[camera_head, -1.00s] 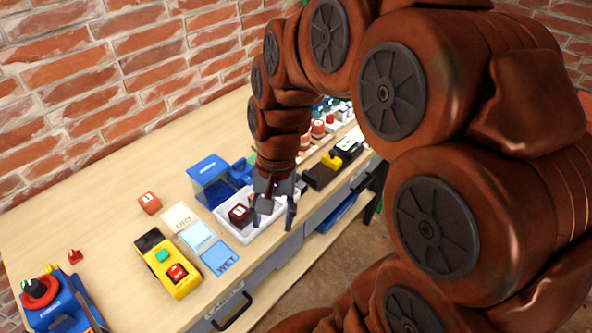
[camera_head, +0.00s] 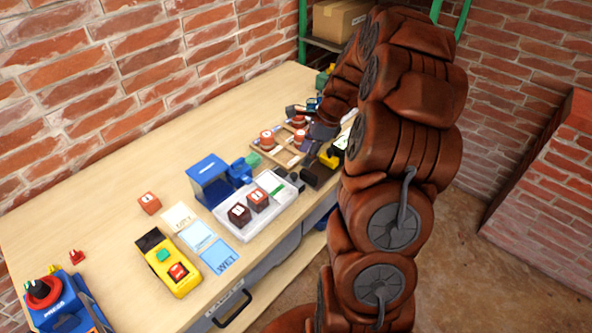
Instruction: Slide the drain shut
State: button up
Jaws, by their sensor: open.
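My gripper (camera_head: 312,146) is open at the back right of the workbench, over the far end of a wooden board (camera_head: 262,151) with red round parts (camera_head: 267,139). The arm partly hides this area, and I cannot tell whether the gripper touches anything. I cannot clearly make out the drain; small parts around the gripper are too small or covered.
The back left of the workbench (camera_head: 200,125) is clear.

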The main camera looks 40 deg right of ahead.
aim_at(294, 174)
jog(key=shift+p+x, duration=1.1)
jog(key=shift+x, duration=2.8)
grip_shut()
